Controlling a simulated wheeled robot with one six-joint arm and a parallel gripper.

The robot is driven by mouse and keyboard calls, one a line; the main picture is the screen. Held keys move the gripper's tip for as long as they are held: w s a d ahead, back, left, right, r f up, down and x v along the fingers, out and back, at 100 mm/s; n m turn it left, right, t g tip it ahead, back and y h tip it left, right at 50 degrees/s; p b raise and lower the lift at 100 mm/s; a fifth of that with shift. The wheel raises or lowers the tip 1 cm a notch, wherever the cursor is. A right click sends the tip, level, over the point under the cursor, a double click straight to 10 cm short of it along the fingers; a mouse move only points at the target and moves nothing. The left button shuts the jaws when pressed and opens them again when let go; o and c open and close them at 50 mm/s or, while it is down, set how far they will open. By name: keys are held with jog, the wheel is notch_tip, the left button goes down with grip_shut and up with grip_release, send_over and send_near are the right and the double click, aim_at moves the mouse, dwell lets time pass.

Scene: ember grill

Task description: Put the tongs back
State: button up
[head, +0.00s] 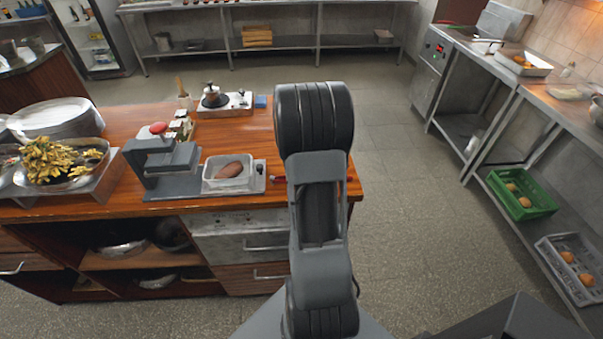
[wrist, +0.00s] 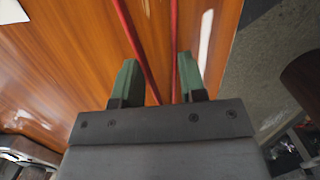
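The tongs (wrist: 175,40) show in the wrist view as two thin red arms, spread at the top of the picture and drawing closer towards my gripper. They appear to lie over the wooden counter top. My gripper (wrist: 158,65) has its two green fingers apart, with the red arms running between them; I see no clear contact. The tongs' far ends and the part near my palm are hidden. In the head view a small red piece (head: 278,178) shows on the counter beside my arm, which hides my gripper there.
The wooden counter (head: 120,122) holds a grey press (head: 160,160), a white tray with a brown item (head: 230,172), a pan of yellow food (head: 60,160) and stacked plates (head: 55,117). Steel shelving with a green crate (head: 522,193) stands right. The floor between is clear.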

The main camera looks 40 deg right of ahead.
jog(key=o, duration=0.5)
jog(key=shift+o, duration=0.2)
jog(key=shift+r, duration=0.1)
notch_tip(320, 180, up, 11)
jog(key=a, duration=0.1)
jog(key=a+r+m+t, duration=0.2)
jog(key=a+r+m, duration=0.2)
jog(key=a, duration=1)
jog(key=s+a+m+t, duration=0.1)
jog(key=s+a+m, duration=0.2)
jog(key=a, duration=0.3)
jog(key=s+a+m+t+y, duration=0.1)
jog(key=s+a+m+t, duration=0.1)
jog(key=a, duration=0.4)
jog(key=shift+s+a+f+m, duration=0.2)
jog(key=shift+s+f+m, duration=0.05)
jog(key=shift+s+m, duration=0.75)
jog(key=shift+s, duration=0.1)
